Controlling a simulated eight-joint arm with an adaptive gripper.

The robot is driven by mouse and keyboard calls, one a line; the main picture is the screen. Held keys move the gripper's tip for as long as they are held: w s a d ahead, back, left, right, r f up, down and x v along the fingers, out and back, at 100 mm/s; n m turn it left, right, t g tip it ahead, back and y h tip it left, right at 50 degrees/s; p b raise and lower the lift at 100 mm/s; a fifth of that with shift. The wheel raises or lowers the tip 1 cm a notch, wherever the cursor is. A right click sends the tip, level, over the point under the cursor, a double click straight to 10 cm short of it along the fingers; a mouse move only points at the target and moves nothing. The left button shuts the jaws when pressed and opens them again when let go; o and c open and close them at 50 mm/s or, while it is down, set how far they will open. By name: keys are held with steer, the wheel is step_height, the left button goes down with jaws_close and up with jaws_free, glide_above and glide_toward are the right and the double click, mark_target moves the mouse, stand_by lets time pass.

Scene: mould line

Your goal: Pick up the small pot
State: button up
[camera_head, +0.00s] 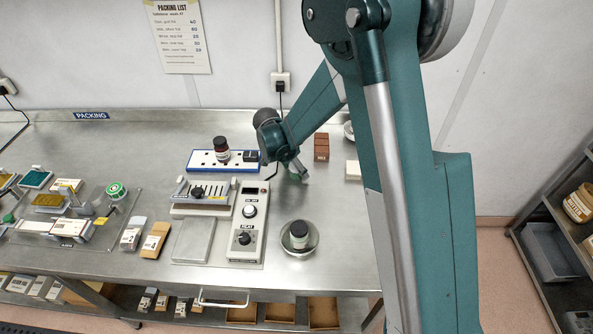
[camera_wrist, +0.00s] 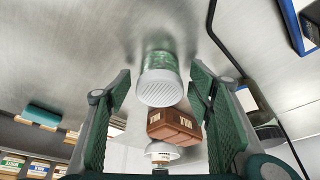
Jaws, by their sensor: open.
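The small pot (camera_wrist: 160,80) is green and see-through with a ribbed white lid, and stands on the steel bench between my gripper's fingers in the wrist view. My gripper (camera_wrist: 160,84) is open, one finger on each side of the pot, with a gap on both sides. In the head view my gripper (camera_head: 297,172) is low over the bench, behind the heater. There only a small greenish bit of the pot shows, mostly hidden by the gripper.
In front are a heater unit (camera_head: 247,225) and a metal dish (camera_head: 286,243) holding a dark jar (camera_head: 299,233).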

steer(key=shift+c, duration=0.6)
steer(key=c, duration=0.9)
steer(key=shift+r, duration=5)
